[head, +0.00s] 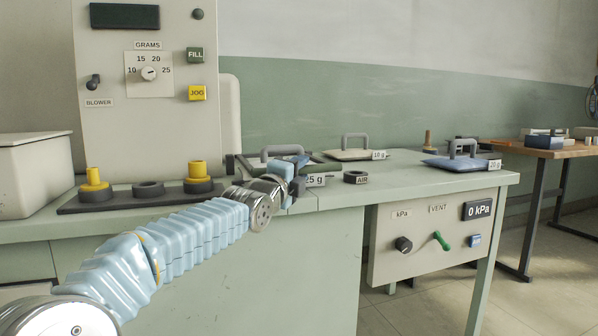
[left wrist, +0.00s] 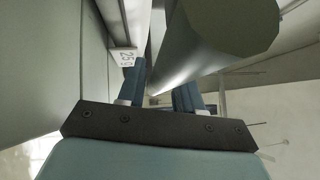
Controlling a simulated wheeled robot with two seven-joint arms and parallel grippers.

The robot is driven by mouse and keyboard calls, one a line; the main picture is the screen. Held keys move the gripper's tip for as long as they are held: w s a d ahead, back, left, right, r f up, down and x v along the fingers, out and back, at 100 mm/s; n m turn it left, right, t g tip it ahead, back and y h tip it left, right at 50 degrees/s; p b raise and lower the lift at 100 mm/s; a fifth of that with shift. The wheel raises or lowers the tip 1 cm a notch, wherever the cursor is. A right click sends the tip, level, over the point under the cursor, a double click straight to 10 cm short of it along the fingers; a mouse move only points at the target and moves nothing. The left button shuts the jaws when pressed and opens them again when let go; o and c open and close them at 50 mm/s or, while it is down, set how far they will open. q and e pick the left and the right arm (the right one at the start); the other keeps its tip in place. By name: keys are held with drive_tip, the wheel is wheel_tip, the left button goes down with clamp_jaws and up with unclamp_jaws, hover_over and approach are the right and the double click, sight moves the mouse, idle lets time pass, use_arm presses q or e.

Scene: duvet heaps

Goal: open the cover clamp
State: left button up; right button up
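My left gripper (head: 294,162) is at the front edge of the bench, beside the 25 g label (head: 314,180). In the left wrist view its two blue fingers (left wrist: 157,88) stand apart, open. A thick grey bar (left wrist: 215,40) crosses above and partly between them; I cannot tell whether it touches either one. I cannot say for sure that this bar is the cover clamp. A grey-handled cover (head: 284,151) lies behind the gripper and is partly hidden by it. The clamp cannot be clearly made out in the head view. My right gripper is not in view.
Handled covers marked 18 g (head: 352,153) and 20 g (head: 459,162) lie on the bench. A black ring (head: 356,177) stands near the 25 g label. A control panel (head: 148,70) rises at left, above yellow-topped knobs (head: 95,178). A vent panel (head: 437,240) hangs below the bench.

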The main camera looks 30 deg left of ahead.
use_arm(q)
clamp_jaws()
